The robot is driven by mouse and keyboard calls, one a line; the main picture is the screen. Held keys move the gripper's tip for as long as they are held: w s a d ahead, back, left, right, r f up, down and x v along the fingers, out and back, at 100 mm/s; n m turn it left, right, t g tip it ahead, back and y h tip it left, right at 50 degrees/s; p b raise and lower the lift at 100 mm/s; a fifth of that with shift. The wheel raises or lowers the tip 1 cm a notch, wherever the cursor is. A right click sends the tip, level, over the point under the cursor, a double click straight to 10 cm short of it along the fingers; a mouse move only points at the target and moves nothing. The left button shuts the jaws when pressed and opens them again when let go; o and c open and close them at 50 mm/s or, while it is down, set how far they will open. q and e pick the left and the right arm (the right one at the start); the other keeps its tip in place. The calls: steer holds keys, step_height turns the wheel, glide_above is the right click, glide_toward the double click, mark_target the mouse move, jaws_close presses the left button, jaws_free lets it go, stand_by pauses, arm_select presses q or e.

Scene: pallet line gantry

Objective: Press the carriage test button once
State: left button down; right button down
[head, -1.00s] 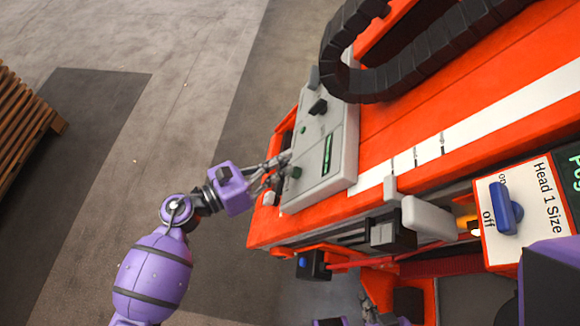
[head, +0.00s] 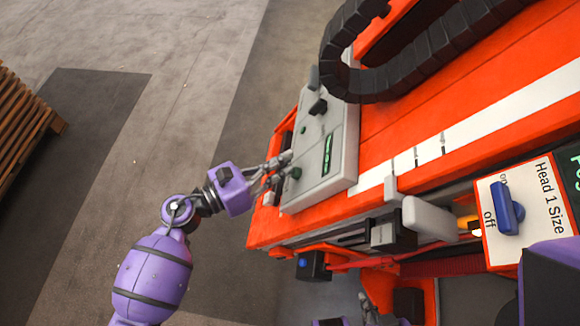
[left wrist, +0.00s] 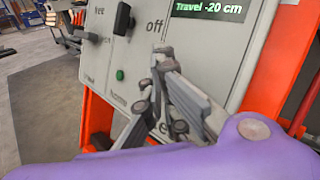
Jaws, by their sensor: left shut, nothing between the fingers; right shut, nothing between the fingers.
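The grey control box (head: 340,125) lies on the orange machine. It carries a dark green button (head: 296,172), a smaller green button (head: 303,130), a black knob (head: 318,107) and a display. Which button is the carriage test button, I cannot read. My left gripper (head: 284,160) is shut and empty, its fingertips at the panel beside the dark green button; contact is unclear. In the left wrist view its fingers (left wrist: 163,62) cover part of the panel and its lettering, and the smaller green button (left wrist: 120,75) is left of them. My right gripper (head: 366,300) is shut at the bottom edge, partly cut off.
The display (left wrist: 208,8) reads "Travel -20 cm". A black cable chain (head: 340,60) arches over the machine. A "Head 1 Size" panel (head: 540,215) with a blue knob (head: 507,207) stands at right. A wooden pallet (head: 25,125) is at far left; the floor between is clear.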

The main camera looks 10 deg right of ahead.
arm_select(q)
steer(key=shift+w+a+r, duration=0.2)
steer(key=shift+a+r, duration=0.1)
steer(key=shift+a, duration=0.3)
steer(key=a+r, duration=0.1)
steer(key=a, duration=0.1)
steer(key=w+a+r, duration=0.1)
steer(key=a, duration=0.1)
steer(key=shift+w+a+r, duration=0.1)
steer(key=shift+w+r, duration=0.1)
steer(key=shift+a, duration=0.1)
stand_by(0.9)
